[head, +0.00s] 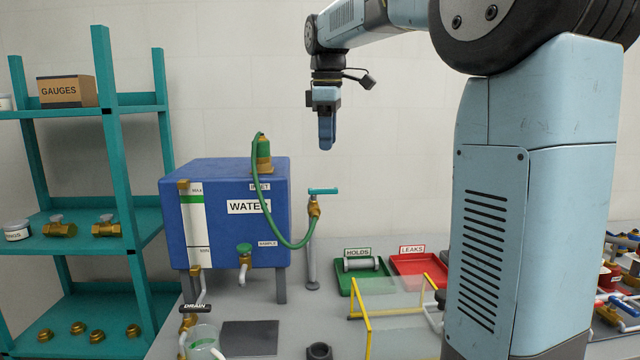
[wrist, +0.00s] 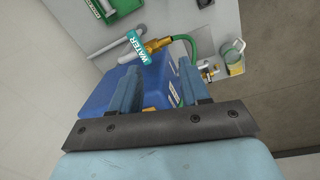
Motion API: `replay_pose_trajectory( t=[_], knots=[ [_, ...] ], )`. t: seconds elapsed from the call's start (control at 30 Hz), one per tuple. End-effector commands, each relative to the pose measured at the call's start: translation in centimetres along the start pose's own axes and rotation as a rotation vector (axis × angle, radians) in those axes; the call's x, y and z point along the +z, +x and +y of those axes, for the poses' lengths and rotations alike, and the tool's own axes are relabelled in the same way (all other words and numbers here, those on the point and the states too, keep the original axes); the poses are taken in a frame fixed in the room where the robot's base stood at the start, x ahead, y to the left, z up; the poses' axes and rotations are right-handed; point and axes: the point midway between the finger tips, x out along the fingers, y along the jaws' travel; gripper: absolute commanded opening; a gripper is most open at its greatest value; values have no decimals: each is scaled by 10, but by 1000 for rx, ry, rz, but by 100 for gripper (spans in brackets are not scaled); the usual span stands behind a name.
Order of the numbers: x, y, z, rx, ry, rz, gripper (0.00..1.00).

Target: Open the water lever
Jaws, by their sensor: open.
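The water lever (head: 323,190) is a teal bar on a brass valve (head: 314,208) at the top of a grey standpipe (head: 311,250), right of the blue WATER tank (head: 225,235). The bar lies level in the head view. In the wrist view the lever (wrist: 137,50) shows its WATER lettering, beyond the fingertips and toward the left finger. My gripper (head: 326,146) hangs pointing down above the lever, clear of it. In the wrist view my gripper (wrist: 159,72) is open, with nothing between its fingers.
A green hose (head: 285,240) loops from the tank top to the brass valve. A green HOLDS tray (head: 345,280), a red LEAKS tray (head: 405,267) and a clear yellow-edged guard (head: 395,305) stand to the right. A teal shelf (head: 105,175) stands left. Space above the lever is free.

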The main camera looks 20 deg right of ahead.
Motion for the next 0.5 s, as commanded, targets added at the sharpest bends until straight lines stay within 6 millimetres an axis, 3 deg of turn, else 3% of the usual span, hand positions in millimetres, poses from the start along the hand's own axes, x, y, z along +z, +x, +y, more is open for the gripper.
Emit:
replay_pose_trajectory(
  t=[0.03,0.2,0.5],
  knots=[
    [-5,0,15,-19,-47,-2,46],
    [-14,-3,47,-71,-185,-2,46],
    [-17,2,64,-101,-268,2,46]
  ],
)
